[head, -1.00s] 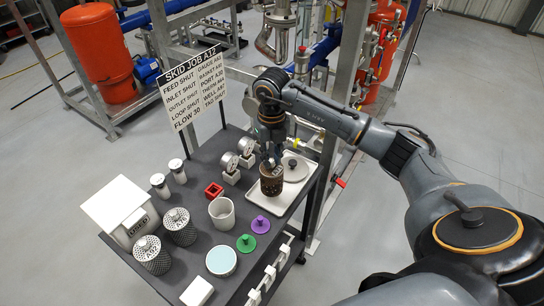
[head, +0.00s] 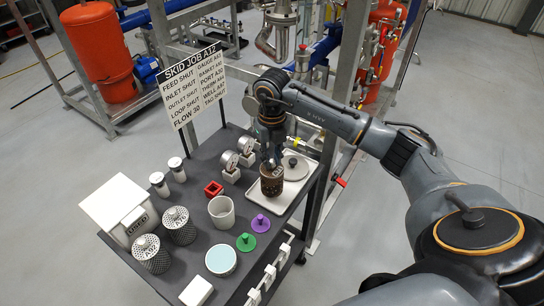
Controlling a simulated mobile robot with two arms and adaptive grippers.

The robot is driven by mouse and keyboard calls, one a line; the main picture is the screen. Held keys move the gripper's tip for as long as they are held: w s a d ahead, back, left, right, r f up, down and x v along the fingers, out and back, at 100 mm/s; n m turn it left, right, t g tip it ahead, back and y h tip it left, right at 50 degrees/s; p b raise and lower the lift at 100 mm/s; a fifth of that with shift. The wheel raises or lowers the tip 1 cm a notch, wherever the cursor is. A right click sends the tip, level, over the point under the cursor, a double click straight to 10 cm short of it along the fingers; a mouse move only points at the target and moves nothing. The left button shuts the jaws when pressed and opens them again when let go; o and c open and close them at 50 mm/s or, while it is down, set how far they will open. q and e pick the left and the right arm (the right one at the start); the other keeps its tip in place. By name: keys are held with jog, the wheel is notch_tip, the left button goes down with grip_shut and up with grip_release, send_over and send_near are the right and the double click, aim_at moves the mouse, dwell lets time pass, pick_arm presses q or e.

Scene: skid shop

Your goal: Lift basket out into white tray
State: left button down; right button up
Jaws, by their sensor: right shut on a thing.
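The basket (head: 272,183) is a dark brown perforated cylinder. It stands upright over the left part of the white tray (head: 308,188), at the right end of the dark cart top. I cannot tell whether its base touches the tray. My right gripper (head: 270,162) comes down from above and is shut on the basket's top; the fingertips are small and partly hidden. A round grey lid (head: 295,167) with a knob lies in the tray behind and to the right of the basket. My left gripper is not in view.
Two gauges (head: 229,163), a red square ring (head: 213,188), a white cup (head: 222,211) and green (head: 246,242) and purple (head: 260,223) knobbed discs stand near the tray. Mesh baskets (head: 151,254) and a white USED box (head: 120,208) are at left. A job sign (head: 194,84) rises behind.

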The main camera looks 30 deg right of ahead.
jog(key=shift+f, duration=0.4)
jog(key=shift+f+b, duration=0.7)
jog(key=shift+b, duration=0.1)
jog(key=shift+f, duration=0.15)
dwell(0.4)
jog(key=o, duration=1.3)
jog(key=shift+r+p, duration=2.35)
jog(key=shift+r, duration=1.45)
